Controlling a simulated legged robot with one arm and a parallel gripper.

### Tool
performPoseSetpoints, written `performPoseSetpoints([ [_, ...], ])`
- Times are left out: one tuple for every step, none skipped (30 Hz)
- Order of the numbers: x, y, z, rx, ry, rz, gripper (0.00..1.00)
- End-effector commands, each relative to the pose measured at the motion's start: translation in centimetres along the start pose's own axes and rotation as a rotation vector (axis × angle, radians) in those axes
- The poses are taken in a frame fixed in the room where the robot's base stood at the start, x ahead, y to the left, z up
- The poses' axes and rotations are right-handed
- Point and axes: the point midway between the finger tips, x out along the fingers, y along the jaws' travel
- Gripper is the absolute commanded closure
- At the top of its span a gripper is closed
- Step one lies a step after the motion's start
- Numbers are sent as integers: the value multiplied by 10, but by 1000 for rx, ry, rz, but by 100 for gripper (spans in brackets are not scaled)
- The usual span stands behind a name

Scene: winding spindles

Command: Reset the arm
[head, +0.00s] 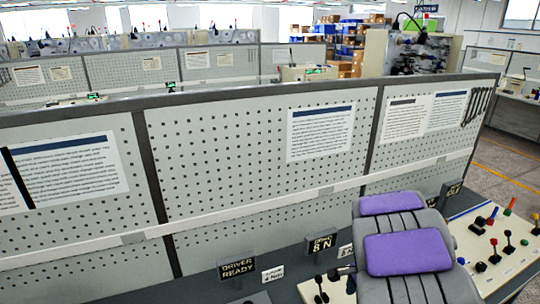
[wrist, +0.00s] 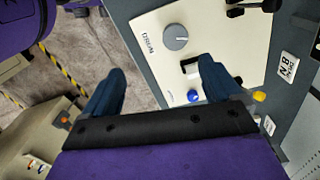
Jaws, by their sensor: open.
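My gripper (wrist: 162,68) is open, with two dark blue fingers spread apart and nothing between them. My folded grey arm with purple panels (head: 407,252) shows at the lower right of the head view; my fingers cannot be made out there. In the wrist view, a cream control panel (wrist: 230,32) lies beyond and beside the right finger. The right finger overlaps part of the panel in the picture; contact cannot be told.
A pegboard partition (head: 250,150) stands behind the bench, with printed sheets (head: 320,133) on it. Another panel with coloured levers (head: 495,243) lies right of my arm. Floor with striped tape (wrist: 62,72) shows left.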

Motion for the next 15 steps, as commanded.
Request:
performPoseSetpoints([
  [-8, 10, 10, -60, 1, -2, 8],
  [-13, 16, 16, -98, -1, 0, 8],
  [-18, 26, 24, -150, -4, 8, 8],
  [-22, 34, 30, -187, -9, 13, 8],
  [-26, 41, 36, -227, -11, 15, 8],
  [-31, 50, 43, -279, -15, 18, 8],
  [-34, 56, 49, -319, -18, 19, 8],
  [-38, 64, 55, -361, -19, 21, 8],
  [-41, 75, 63, -413, -26, 27, 8],
  [-43, 83, 69, -455, -31, 32, 8],
  [-45, 92, 75, -496, -36, 34, 8],
  [-48, 102, 82, -553, -41, 36, 8],
  [-50, 110, 88, -596, -45, 38, 8],
  [-52, 118, 93, -638, -48, 39, 8],
  [-53, 130, 100, -696, -54, 43, 8],
])
